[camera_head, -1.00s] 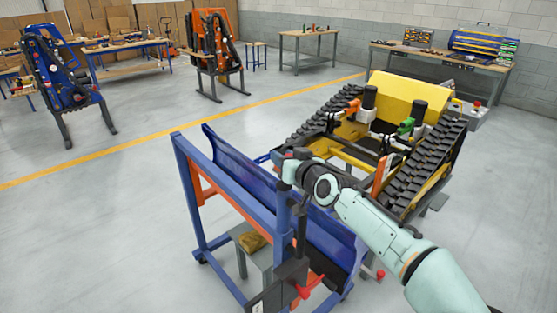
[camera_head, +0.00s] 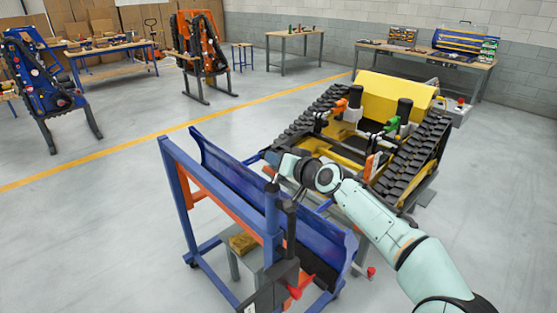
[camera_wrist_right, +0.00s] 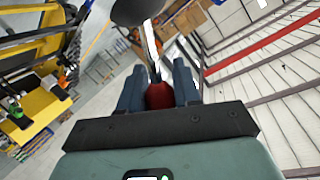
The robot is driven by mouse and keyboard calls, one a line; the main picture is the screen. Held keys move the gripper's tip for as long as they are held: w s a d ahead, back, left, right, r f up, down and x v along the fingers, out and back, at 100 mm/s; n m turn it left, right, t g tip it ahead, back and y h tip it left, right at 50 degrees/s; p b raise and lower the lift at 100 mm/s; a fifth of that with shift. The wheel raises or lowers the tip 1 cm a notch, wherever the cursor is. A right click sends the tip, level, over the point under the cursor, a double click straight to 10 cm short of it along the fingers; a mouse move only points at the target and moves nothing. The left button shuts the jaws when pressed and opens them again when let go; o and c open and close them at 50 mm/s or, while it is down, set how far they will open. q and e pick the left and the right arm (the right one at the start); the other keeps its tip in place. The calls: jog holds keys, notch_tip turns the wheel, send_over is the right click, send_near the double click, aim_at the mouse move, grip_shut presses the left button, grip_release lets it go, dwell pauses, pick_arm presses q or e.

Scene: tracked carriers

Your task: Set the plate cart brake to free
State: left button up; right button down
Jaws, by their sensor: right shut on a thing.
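The plate cart (camera_head: 179,195) is a blue frame with orange bars, standing in the front middle of the head view. It carries a long blue curved plate (camera_head: 228,167). My right gripper (camera_head: 273,170) is above the cart near its blue post, and my forearm hides part of what lies behind. In the right wrist view the gripper (camera_wrist_right: 158,88) is shut on a red knob (camera_wrist_right: 158,97). A thin rod runs from the knob towards a dark round part (camera_wrist_right: 136,10). A red lever (camera_head: 300,288) shows low on the cart's near end. My left gripper is out of view.
A yellow and black tracked carrier (camera_head: 395,95) stands close behind the cart on the right. Workbenches (camera_head: 295,34) line the back wall. The floor left of the cart is clear up to the yellow line.

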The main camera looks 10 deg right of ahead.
jog(key=c, duration=0.9)
grip_release()
jog(key=shift+s+d, duration=0.2)
jog(key=shift+s, duration=0.05)
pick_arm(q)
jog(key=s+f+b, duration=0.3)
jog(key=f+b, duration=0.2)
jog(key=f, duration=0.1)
pick_arm(e)
jog(key=v, duration=1.2)
jog(key=shift+s+d+r, duration=0.15)
jog(key=shift+s, duration=0.25)
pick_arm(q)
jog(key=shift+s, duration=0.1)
